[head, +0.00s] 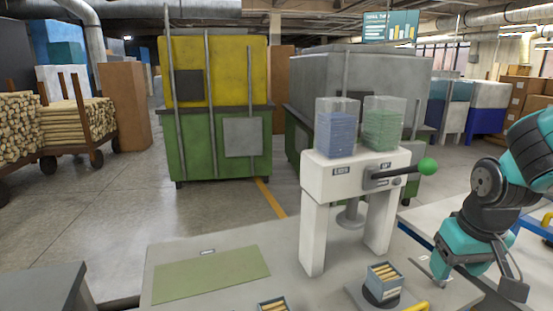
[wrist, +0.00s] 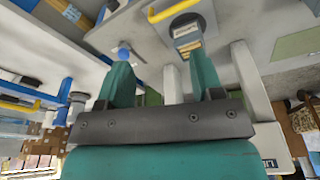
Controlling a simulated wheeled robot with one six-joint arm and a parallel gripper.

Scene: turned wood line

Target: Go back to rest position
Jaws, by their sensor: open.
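My gripper (wrist: 162,72) is open. In the wrist view its two teal fingers stand apart on a dark bar, and nothing is held between them. In the head view my teal and black arm comes in from the right and bends down over the right part of the workbench, to the right of a small box of wooden pegs (head: 384,279). That box sits on a dark round holder, and it also shows in the wrist view (wrist: 187,38), beyond the fingers.
A white press-like machine (head: 318,180) with a green-knobbed lever (head: 427,166) stands on the workbench (head: 210,295), left of my arm. Blue and green pieces fill its clear hoppers. A flat green mat (head: 211,274) lies at left. Another peg box (head: 273,305) shows at the front edge.

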